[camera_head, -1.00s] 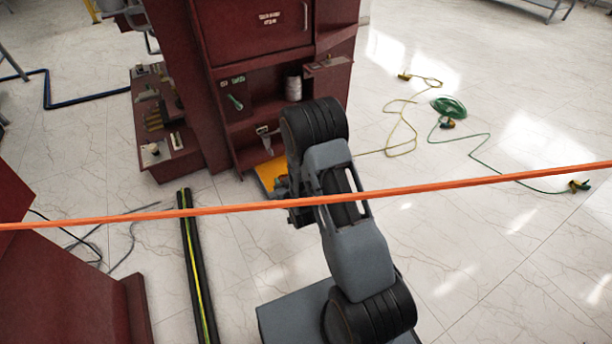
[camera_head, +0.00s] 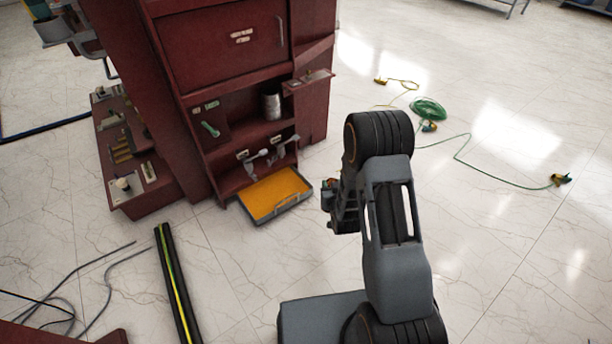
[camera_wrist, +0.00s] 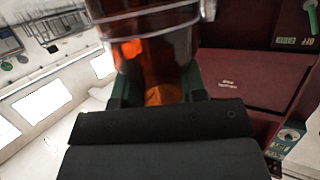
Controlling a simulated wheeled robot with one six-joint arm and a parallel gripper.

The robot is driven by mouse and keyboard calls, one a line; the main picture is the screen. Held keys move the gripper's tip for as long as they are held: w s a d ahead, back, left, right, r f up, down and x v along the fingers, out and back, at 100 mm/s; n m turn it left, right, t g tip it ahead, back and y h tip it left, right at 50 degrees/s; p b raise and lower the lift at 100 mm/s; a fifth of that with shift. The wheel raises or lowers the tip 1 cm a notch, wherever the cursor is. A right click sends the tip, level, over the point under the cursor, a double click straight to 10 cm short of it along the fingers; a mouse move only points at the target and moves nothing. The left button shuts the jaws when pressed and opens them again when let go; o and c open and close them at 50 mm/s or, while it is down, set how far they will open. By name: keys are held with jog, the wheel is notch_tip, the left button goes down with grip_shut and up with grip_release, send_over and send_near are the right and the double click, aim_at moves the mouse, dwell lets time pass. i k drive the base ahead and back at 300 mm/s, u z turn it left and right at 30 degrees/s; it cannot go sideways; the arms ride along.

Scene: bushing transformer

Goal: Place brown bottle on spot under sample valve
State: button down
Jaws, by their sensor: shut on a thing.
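The brown bottle (camera_wrist: 155,45) is amber and translucent, and it fills the top middle of the wrist view. My gripper (camera_wrist: 156,92) is shut on it, with a green-edged finger on each side. In the head view my gripper (camera_head: 332,205) is small and partly hidden by my arm, to the right of an orange-floored tray (camera_head: 297,205); the bottle cannot be made out clearly there. Two grey valve-like fittings, one left (camera_head: 257,157) and one right (camera_head: 284,146), stick out of the dark red cabinet above the tray. I cannot tell which is the sample valve.
The dark red cabinet (camera_head: 225,70) has a shelf with a grey cylinder (camera_head: 271,106) and a green handle (camera_head: 210,129). A black-and-yellow floor strip (camera_head: 177,285) lies at lower left. Green cable (camera_head: 463,145) lies on the floor at right.

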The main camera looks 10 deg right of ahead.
aim_at(284, 182)
jog(key=z, duration=0.15)
jog(key=i, duration=0.65)
jog(key=u, duration=0.8)
jog(key=i, duration=0.75)
jog(key=u, duration=0.1)
